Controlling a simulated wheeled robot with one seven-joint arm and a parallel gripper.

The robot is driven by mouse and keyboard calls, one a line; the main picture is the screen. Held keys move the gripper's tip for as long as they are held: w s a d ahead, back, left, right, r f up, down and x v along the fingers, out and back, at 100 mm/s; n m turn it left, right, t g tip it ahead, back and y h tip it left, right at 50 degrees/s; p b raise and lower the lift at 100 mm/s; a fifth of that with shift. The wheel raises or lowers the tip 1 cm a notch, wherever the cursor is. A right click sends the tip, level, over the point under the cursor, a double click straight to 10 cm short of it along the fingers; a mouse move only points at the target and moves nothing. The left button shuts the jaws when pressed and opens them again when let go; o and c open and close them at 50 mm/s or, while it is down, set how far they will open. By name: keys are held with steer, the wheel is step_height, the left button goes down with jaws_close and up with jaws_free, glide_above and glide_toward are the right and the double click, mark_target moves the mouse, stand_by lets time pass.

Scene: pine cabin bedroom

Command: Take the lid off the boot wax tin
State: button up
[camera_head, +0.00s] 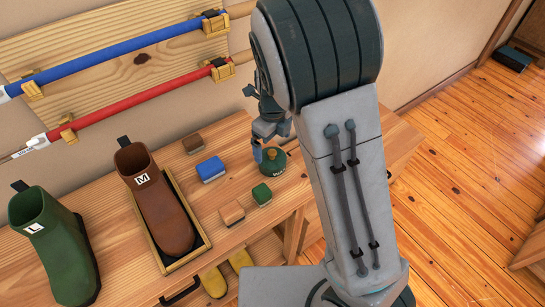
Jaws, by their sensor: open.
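The boot wax tin (269,170) is a small dark green round tin on the wooden bench, near its right part. A blue-grey piece, perhaps a fingertip or a knob, shows at its top. My gripper (264,148) is open and points down right at the tin, from behind my arm in this view. I cannot tell whether the fingers touch the lid. My arm hides part of the bench to the right of the tin.
Several small brushes or blocks, brown (194,143), blue (210,168), tan (231,213) and green (262,194), lie left of and below the tin. A brown boot (157,205) stands in a tray (206,243); a green boot (55,245) is farther left. Blue and red poles hang on the wall.

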mark_target(272, 151)
step_height(272, 151, down, 5)
steer(key=shift+w+a+f, duration=0.1)
steer(key=c, duration=0.8)
steer(key=shift+r, duration=0.65)
step_height(272, 151, up, 3)
steer(key=shift+w+a+r, duration=0.1)
steer(key=shift+r, duration=0.05)
steer(key=s+d+r, duration=0.2)
steer(key=d, duration=0.1)
steer(key=s+d+r, duration=0.2)
steer(key=s+d, duration=0.1)
steer(key=s+d+r, duration=0.2)
steer(key=d, duration=0.1)
steer(key=shift+s+d+r, duration=0.1)
steer(key=shift+s+r, duration=0.2)
steer(key=shift+s, duration=0.05)
